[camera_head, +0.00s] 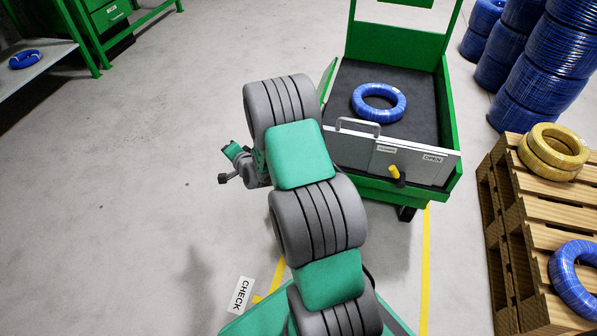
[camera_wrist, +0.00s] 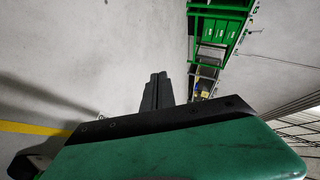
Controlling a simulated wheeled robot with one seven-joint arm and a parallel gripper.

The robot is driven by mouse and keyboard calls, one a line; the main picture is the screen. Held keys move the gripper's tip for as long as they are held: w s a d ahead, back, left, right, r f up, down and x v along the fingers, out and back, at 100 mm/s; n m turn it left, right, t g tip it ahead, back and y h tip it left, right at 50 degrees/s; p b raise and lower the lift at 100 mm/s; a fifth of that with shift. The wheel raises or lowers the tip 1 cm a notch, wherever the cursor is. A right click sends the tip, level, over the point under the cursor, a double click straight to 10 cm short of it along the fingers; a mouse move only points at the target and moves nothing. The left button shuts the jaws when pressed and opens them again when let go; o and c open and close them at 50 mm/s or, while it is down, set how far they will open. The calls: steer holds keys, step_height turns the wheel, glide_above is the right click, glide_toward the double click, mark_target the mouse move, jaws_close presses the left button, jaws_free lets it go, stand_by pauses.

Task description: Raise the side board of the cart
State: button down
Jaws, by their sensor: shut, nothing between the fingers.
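The green cart (camera_head: 452,120) stands right of centre in the head view, with a dark bed and a blue cable coil on it. A pale grey board (camera_head: 350,150) stands across its near end, with a handle (camera_head: 357,125), an OPEN label and a yellow knob (camera_head: 396,173). A narrow green panel (camera_head: 328,79) shows at the cart's left edge, leaning outward; my arm hides its lower part. My gripper (camera_head: 223,179) is left of the cart, apart from it. In the wrist view its fingers (camera_wrist: 157,90) are together and empty; the cart does not show there.
A wooden pallet (camera_head: 535,205) with yellow and blue coils stands at the right. Stacks of blue coils (camera_head: 540,90) stand behind it. A shelf (camera_head: 40,65) and green workbench are far left. Bare floor lies left of my arm. Yellow lines mark the floor near the cart.

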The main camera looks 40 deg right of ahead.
steer(key=s+d+f+m+t+h+b, duration=0.2)
steer(key=s+d+f+m+h, duration=1)
steer(key=s+d+f+m, duration=0.4)
steer(key=w+d+m+b, duration=0.1)
steer(key=w+d+b, duration=0.3)
steer(key=w, duration=0.3)
steer(key=shift+d, duration=0.8)
steer(key=shift+r, duration=0.1)
steer(key=shift+w+a+r+p, duration=0.1)
steer(key=shift+a+p, duration=0.1)
steer(key=shift+p, duration=0.4)
